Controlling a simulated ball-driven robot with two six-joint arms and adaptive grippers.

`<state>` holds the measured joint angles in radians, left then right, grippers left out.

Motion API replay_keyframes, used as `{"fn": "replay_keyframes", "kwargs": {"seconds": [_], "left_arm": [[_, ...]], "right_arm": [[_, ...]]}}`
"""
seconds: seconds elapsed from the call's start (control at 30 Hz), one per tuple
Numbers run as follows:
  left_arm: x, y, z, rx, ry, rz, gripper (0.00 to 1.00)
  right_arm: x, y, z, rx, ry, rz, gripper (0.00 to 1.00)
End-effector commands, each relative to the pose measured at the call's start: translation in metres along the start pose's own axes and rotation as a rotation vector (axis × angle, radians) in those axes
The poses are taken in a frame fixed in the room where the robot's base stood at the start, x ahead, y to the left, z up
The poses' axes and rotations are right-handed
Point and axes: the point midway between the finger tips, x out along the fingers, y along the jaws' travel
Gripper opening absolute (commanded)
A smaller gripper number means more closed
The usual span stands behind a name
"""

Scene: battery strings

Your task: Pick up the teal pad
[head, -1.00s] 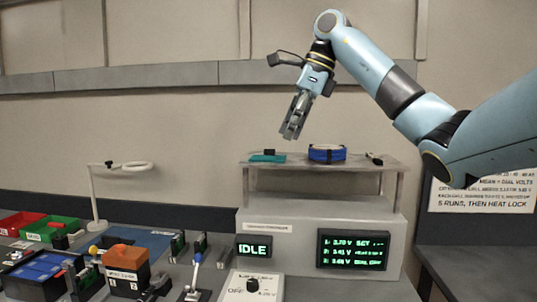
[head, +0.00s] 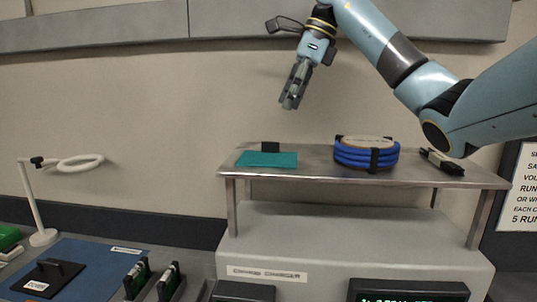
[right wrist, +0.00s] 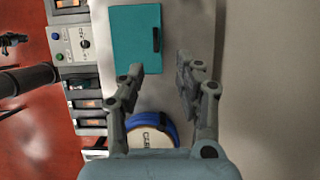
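The teal pad (head: 262,160) lies flat on the left part of a metal shelf (head: 320,172) in the head view. A small black upright tab (head: 270,147) stands at its back edge. In the right wrist view the teal pad (right wrist: 130,42) is at the top, with a dark strip near its right side. My right gripper (head: 288,105) is above the shelf, apart from the pad. In the right wrist view the right gripper (right wrist: 160,68) is open, with nothing between its fingers. My left gripper is not in view.
A blue coil (head: 367,155) with black straps sits right of the pad on the shelf. A small black-and-white item (head: 441,162) lies at the shelf's right end. A grey charger housing (head: 330,235) is below. A white ring stand (head: 40,205) stands at left.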

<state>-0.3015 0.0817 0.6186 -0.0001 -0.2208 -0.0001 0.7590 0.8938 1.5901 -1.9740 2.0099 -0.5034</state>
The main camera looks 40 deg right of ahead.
Motion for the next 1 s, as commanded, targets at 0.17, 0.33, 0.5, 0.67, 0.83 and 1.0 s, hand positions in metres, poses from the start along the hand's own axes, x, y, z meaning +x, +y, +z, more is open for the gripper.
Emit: {"fn": "replay_keyframes", "kwargs": {"seconds": [0.17, 0.33, 0.5, 0.67, 0.83, 1.0], "left_arm": [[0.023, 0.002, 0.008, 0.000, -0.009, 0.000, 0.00], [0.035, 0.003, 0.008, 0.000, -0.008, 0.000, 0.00], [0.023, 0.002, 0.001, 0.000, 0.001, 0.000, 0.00], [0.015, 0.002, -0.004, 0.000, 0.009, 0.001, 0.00], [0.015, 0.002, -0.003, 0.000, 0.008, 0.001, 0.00], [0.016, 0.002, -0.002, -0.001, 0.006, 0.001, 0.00]], "right_arm": [[0.034, 0.001, -0.002, -0.001, -0.001, 0.003, 0.35], [0.054, 0.001, -0.001, 0.000, 0.000, 0.002, 0.35], [0.073, 0.003, 0.001, 0.001, 0.003, 0.005, 0.35], [0.095, 0.003, 0.002, 0.000, 0.001, 0.003, 0.35], [0.102, 0.003, 0.001, 0.000, 0.000, 0.001, 0.35], [0.102, 0.003, 0.001, 0.000, 0.000, 0.001, 0.28]]}}
